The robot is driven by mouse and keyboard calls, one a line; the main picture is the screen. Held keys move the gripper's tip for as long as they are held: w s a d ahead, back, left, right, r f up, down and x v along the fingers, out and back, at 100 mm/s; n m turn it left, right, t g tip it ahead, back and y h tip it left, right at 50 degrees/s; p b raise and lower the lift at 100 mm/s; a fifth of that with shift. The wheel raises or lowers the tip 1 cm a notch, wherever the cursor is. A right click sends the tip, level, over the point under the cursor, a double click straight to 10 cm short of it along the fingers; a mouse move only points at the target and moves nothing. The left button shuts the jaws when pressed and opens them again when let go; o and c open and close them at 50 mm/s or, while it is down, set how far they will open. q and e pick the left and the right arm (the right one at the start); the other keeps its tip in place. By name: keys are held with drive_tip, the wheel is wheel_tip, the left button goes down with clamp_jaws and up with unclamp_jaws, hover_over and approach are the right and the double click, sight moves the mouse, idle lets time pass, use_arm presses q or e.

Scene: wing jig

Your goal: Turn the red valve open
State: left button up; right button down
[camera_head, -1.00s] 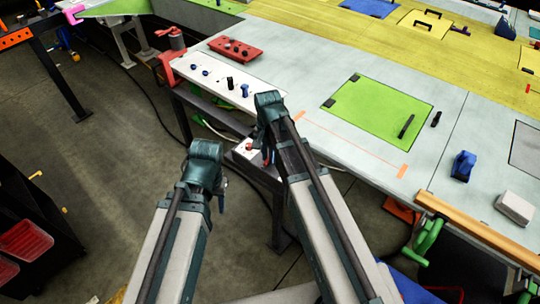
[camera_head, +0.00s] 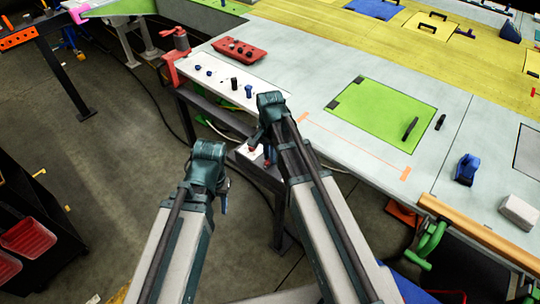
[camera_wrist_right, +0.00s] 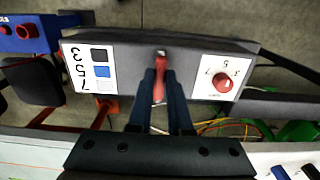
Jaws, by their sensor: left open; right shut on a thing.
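The red valve (camera_wrist_right: 160,66) shows in the right wrist view as a red lever at the middle of a dark box front. My right gripper (camera_wrist_right: 162,80) is shut on it, one dark finger on each side. The lever stands roughly upright in that view; the fingers hide part of it. In the head view the right gripper (camera_head: 265,150) reaches down beside the table's front edge, and the valve itself cannot be made out there. My left gripper (camera_head: 224,203) hangs open and empty over the floor, left of the right arm and apart from the box.
Right of the valve is a white dial plate with a red knob (camera_wrist_right: 223,82). Left is a label (camera_wrist_right: 88,75) with coloured squares and numbers. The table (camera_head: 290,85) carries a red block (camera_head: 248,50) and a green plate (camera_head: 380,112).

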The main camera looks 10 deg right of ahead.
drive_tip(key=c, duration=0.8)
unclamp_jaws()
drive_tip(key=shift+c, duration=0.2)
drive_tip(key=shift+r, duration=0.15)
wheel_tip(320, 180, up, 14)
drive_tip(key=p, duration=1.3)
drive_tip(key=shift+f+p, duration=0.25)
drive_tip(key=shift+p, duration=0.15)
drive_tip(key=s+a+f+n+b, duration=0.3)
drive_tip(key=s+f+n+b, duration=0.4)
drive_tip(key=f+b, duration=0.2)
drive_tip(key=s+a+f+n+h+b, duration=0.1)
drive_tip(key=s+a+f+n+b, duration=0.3)
drive_tip(key=s+f+n+b, duration=0.3)
drive_tip(key=shift+s+f+b, duration=0.45)
drive_tip(key=shift+f+b, duration=0.5)
drive_tip(key=shift+b, duration=0.05)
